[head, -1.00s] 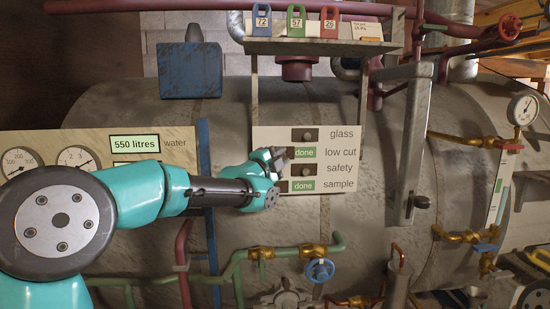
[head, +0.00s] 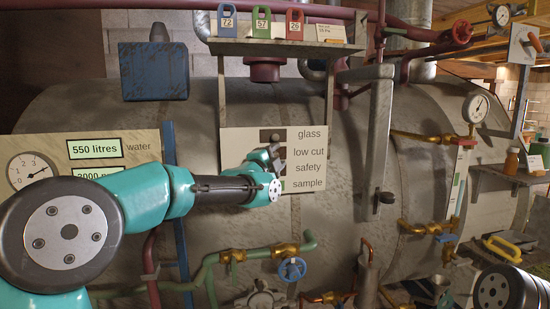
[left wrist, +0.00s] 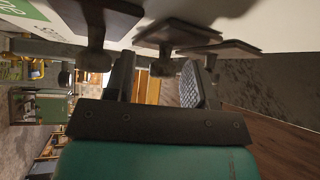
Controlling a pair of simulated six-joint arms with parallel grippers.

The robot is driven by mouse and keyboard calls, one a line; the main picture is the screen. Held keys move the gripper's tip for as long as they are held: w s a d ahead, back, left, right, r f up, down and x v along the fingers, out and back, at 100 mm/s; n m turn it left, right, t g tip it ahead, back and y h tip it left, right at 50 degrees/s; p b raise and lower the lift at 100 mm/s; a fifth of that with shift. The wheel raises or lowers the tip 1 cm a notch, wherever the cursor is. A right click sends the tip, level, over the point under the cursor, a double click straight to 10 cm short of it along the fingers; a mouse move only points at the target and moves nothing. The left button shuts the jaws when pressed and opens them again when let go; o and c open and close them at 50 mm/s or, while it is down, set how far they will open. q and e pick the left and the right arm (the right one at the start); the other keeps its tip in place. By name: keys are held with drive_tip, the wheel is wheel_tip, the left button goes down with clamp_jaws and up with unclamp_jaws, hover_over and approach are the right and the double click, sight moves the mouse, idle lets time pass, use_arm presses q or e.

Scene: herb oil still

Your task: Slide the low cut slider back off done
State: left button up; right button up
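The cream panel (head: 235,150) on the tank in the head view carries the rows glass, low cut, safety and sample. My left gripper (head: 274,153) is in front of its low cut and safety rows, hiding much of their slots. A dark patch beside the low cut label may be its slider; I cannot tell its exact position. In the left wrist view, dark slider knobs on short stems stick out from the panel. My left gripper's fingers (left wrist: 157,84) stand apart, with one knob (left wrist: 163,66) showing between or just beyond their tips. My right gripper is out of view.
A blue box (head: 153,70) is at the upper left of the panel, and a shelf (head: 280,48) with numbered tags is above it. A grey lever (head: 380,130) hangs to the right. Pipes with a blue valve wheel (head: 292,269) run below.

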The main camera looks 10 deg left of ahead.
use_arm(q)
drive_tip(key=shift+s+a, duration=0.1)
drive_tip(key=v, duration=1.7)
drive_tip(key=shift+s, duration=0.15)
